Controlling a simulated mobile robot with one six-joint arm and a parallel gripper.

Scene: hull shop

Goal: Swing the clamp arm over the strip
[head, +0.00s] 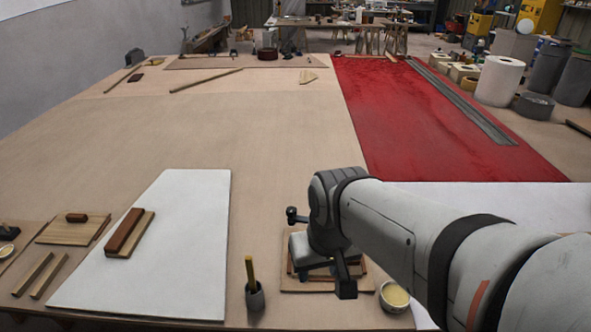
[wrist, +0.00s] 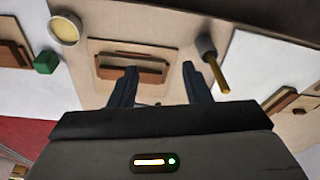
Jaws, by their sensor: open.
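A light wooden board (head: 300,284) lies on the table below my gripper, largely hidden by it in the head view. In the wrist view the board (wrist: 100,50) carries a reddish-brown wooden piece (wrist: 130,70) with raised edges. I cannot tell whether this piece is the strip. I cannot make out a clamp arm for certain; small dark parts near the finger bases are too small to read. My gripper (head: 322,277) points down above the board. In the wrist view my gripper (wrist: 158,80) has its two dark fingers wide apart with nothing between them.
A grey pot with a yellow handle (head: 254,295) stands left of the board, a bowl of pale paste (head: 395,297) right. A brown block (head: 124,231) lies on a white sheet (head: 190,200).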

